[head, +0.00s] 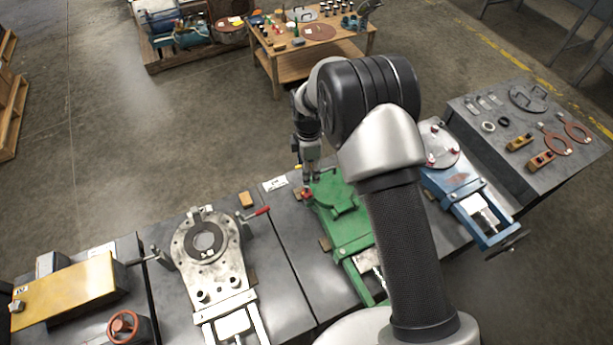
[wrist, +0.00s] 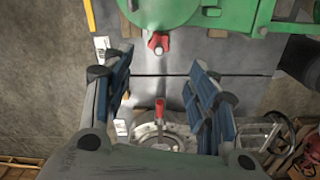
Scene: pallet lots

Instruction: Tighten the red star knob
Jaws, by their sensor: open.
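The red star knob (head: 307,193) sits at the left edge of the green fixture (head: 338,212), on the grey bench. In the wrist view the knob (wrist: 158,42) shows at the top middle, with a pale centre, beside the green body (wrist: 165,12). My gripper (head: 311,181) points down just above the knob in the head view, and the gap between them is hard to judge. In the wrist view my gripper (wrist: 160,82) has its two fingers wide apart with nothing between them. The knob appears beyond the fingertips, untouched as far as I can see.
A grey round fixture (head: 182,247) with a red-handled lever (head: 256,212) stands to the left. A yellow block (head: 247,199) and a white label (head: 275,183) lie near the green fixture.

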